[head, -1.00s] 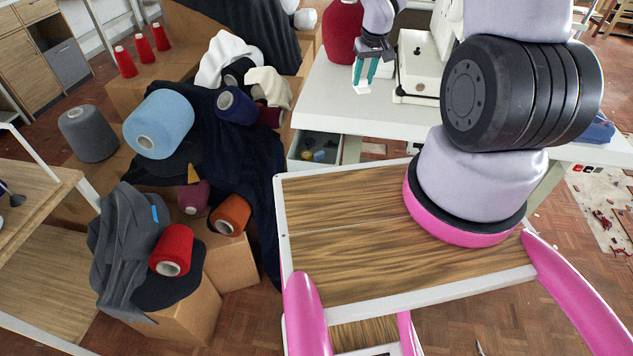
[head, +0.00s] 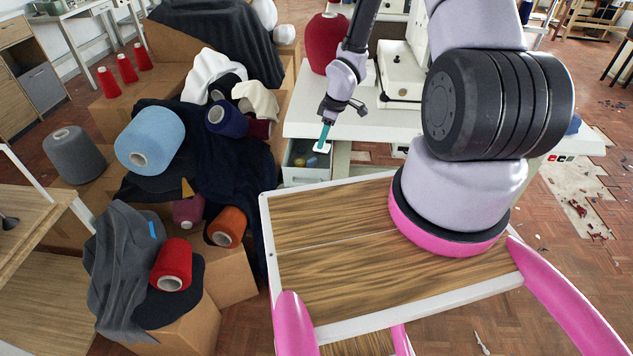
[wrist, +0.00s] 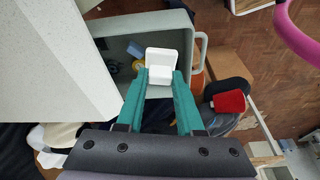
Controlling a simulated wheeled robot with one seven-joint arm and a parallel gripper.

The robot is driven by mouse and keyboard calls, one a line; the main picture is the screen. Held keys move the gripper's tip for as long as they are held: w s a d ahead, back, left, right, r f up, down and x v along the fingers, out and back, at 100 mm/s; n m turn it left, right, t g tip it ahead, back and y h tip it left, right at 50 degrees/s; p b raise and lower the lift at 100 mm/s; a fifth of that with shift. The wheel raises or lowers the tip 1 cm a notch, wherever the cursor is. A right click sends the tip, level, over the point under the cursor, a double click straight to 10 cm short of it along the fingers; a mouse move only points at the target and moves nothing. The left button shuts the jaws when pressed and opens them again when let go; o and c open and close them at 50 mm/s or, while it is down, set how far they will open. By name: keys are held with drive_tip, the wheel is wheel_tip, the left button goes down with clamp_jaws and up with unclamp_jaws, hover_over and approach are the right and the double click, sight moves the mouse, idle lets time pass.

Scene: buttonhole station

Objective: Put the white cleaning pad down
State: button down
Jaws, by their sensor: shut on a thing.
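My gripper (head: 324,137) has teal fingers that point down. It is shut on the white cleaning pad (head: 321,147), a small white block. In the wrist view the pad (wrist: 164,66) sits between the fingertips of my gripper (wrist: 161,84). The pad is held above the open drawer (wrist: 118,62) under the white table. The drawer also shows in the head view (head: 305,182), in front of the table and below the pad. The part of the pad between the fingers is hidden.
The white table (head: 300,115) carries a white machine (head: 400,75) and a dark red cone (head: 325,42). Small yellow and blue things (wrist: 137,50) lie in the drawer. Dark cloth, yarn cones and cardboard boxes (head: 232,262) stand to the left.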

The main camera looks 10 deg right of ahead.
drive_tip(key=f, duration=0.1)
drive_tip(key=a+f+n, duration=0.1)
drive_tip(key=f+n, duration=0.1)
drive_tip(key=shift+s+a+f+g, duration=0.3)
drive_tip(key=shift+s+a+f, duration=0.1)
drive_tip(key=x, duration=0.2)
drive_tip(key=d+x, duration=0.1)
drive_tip(key=x, duration=0.1)
drive_tip(key=shift+s+f, duration=0.15)
drive_tip(key=shift+f, duration=0.05)
drive_tip(key=shift+d+x, duration=0.2)
drive_tip(key=shift+x, duration=0.6)
drive_tip(key=shift+d+x, duration=0.15)
drive_tip(key=shift+x, duration=0.6)
drive_tip(key=shift+d+x, duration=0.2)
drive_tip(key=shift+x, duration=0.6)
drive_tip(key=shift+s+f, duration=0.1)
drive_tip(key=shift+f, duration=0.05)
drive_tip(key=c, duration=0.8)
unclamp_jaws()
drive_tip(key=shift+c, duration=0.2)
drive_tip(key=v, duration=1.2)
drive_tip(key=shift+d, duration=0.2)
